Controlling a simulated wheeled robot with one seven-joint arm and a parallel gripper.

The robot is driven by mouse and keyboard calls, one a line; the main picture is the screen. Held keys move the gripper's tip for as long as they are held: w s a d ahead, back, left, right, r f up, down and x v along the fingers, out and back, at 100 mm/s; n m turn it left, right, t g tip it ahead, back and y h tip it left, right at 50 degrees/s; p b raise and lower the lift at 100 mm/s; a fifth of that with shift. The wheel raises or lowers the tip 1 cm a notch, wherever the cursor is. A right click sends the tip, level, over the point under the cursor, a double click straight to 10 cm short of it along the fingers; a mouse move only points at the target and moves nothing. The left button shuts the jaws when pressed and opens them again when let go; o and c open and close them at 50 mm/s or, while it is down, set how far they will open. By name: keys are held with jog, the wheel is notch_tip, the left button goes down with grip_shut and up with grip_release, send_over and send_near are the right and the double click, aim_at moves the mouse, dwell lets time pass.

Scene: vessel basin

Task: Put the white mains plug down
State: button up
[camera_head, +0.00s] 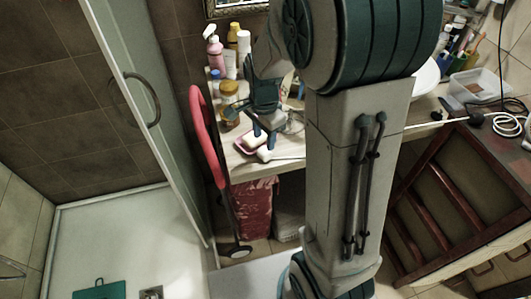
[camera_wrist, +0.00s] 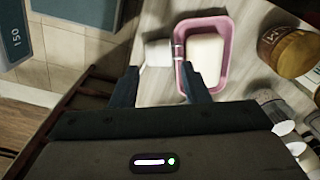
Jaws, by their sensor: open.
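The white mains plug (camera_wrist: 157,53) lies on the light wooden counter (camera_wrist: 160,18), just left of a pink soap dish (camera_wrist: 226,62) in the wrist view. Its metal pins point at the dish and overlap its near rim; I cannot tell whether they touch. A white soap bar (camera_wrist: 206,55) sits in the dish. My gripper (camera_wrist: 159,69) is open, with one finger on either side of the plug and its tips just short of it in the picture. In the head view my gripper (camera_head: 264,138) points down over the plug (camera_head: 265,153), and a white cord runs right.
Bottles and jars (camera_head: 229,95) crowd the counter behind and left of my gripper. A red-handled object (camera_head: 206,135) stands upright at the counter's left end. A clear plastic box (camera_head: 475,88) and a black cable are at the right.

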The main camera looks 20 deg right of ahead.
aim_at(265, 150)
notch_tip(265, 150, down, 5)
jog(key=shift+d+r, duration=0.1)
jog(key=shift+r, duration=0.05)
jog(key=c, duration=0.8)
jog(key=shift+c, duration=0.2)
jog(key=shift+r, duration=0.15)
